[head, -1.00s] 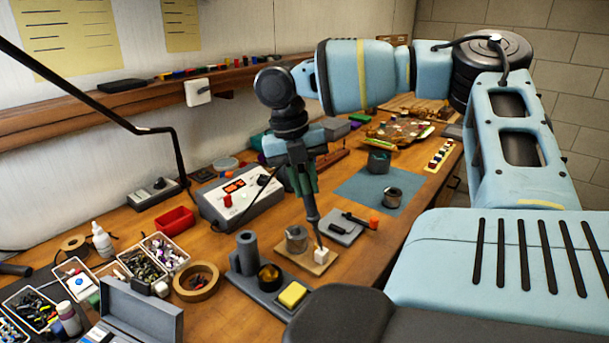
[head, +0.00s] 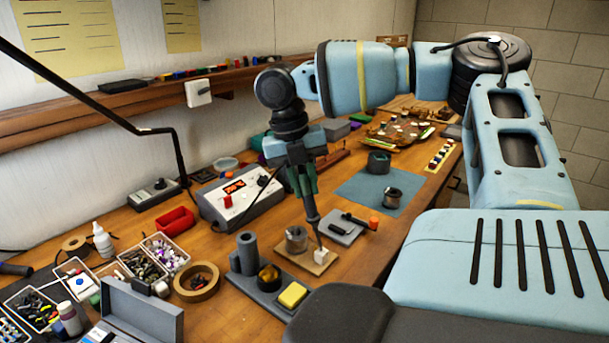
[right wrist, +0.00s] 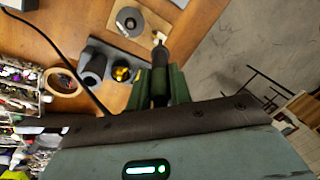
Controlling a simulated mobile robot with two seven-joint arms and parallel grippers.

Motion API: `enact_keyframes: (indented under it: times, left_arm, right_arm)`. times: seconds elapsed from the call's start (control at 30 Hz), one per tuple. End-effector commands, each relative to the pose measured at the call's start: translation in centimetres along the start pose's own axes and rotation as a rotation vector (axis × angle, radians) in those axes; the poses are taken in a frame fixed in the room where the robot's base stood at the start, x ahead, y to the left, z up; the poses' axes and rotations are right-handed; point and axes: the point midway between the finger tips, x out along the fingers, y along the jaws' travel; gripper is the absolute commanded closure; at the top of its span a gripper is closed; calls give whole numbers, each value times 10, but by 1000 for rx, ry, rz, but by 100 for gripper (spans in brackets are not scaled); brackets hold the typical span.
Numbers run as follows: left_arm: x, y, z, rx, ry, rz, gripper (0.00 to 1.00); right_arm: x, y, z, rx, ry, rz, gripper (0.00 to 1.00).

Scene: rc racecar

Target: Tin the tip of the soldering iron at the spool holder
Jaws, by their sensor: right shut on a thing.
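My right gripper (head: 302,182) is shut on the dark handle of the soldering iron (head: 313,216). The iron points down, its thin tip at or very near the small white block on the spool holder (head: 298,261), a wooden base with a grey solder spool (head: 296,239). I cannot tell whether the tip touches. In the right wrist view the gripper (right wrist: 160,88) holds the iron (right wrist: 160,60), and the spool (right wrist: 128,22) shows beyond it. The iron stand (head: 247,256) with brass wool and a yellow sponge (head: 292,295) is just left of the holder. My left gripper is not seen.
The soldering station (head: 238,198) with a red display stands behind the holder. A tape roll (head: 197,282) and several parts bins (head: 137,265) fill the left. A grey pad (head: 342,229) lies close by the holder.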

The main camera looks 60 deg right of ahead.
Motion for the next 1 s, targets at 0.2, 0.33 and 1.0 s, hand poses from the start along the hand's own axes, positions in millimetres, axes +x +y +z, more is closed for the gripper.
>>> enact_keyframes:
  times: [0.2, 0.33, 1.0]
  left_arm:
    - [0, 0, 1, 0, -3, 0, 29]
    - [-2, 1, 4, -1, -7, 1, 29]
    - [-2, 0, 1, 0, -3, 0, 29]
  right_arm:
    - [0, 0, 0, 0, 1, 0, 100]
    - [0, 0, 0, 0, 1, -1, 100]
    - [0, 0, 0, 0, 2, -1, 100]
